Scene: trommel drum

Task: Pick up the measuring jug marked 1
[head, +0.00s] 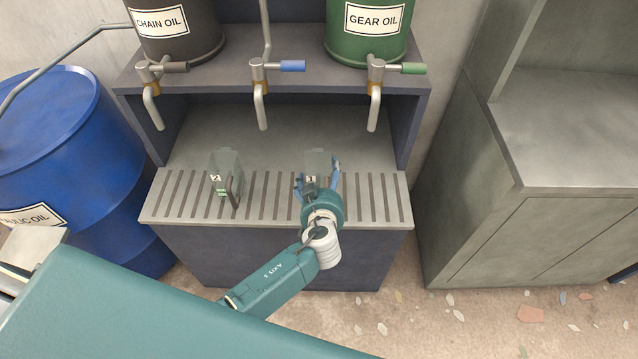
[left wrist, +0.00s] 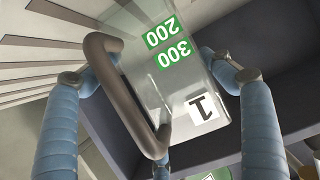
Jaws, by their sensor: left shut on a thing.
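The measuring jug marked 1 (head: 316,160) is clear, with a white label and a grey-brown handle. It is at the right part of the slotted drip grate, under the taps. My left gripper (head: 318,180) is shut on it, with blue fingers on both sides. In the left wrist view the jug (left wrist: 180,75) fills the middle, its 1 label and green 200 and 300 marks upside down, its handle between the fingers. I cannot tell whether its base touches the grate. A similar jug marked 2 (head: 226,165) stands upright to the left. My right gripper is not in view.
The slotted grate (head: 160,208) fronts a shelf. Three taps hang above it, the middle one (head: 262,90) with a blue handle. A chain oil drum (head: 180,45) and green gear oil drum (head: 368,45) stand above. A blue drum (head: 60,120) is left, a grey cabinet (head: 540,230) right.

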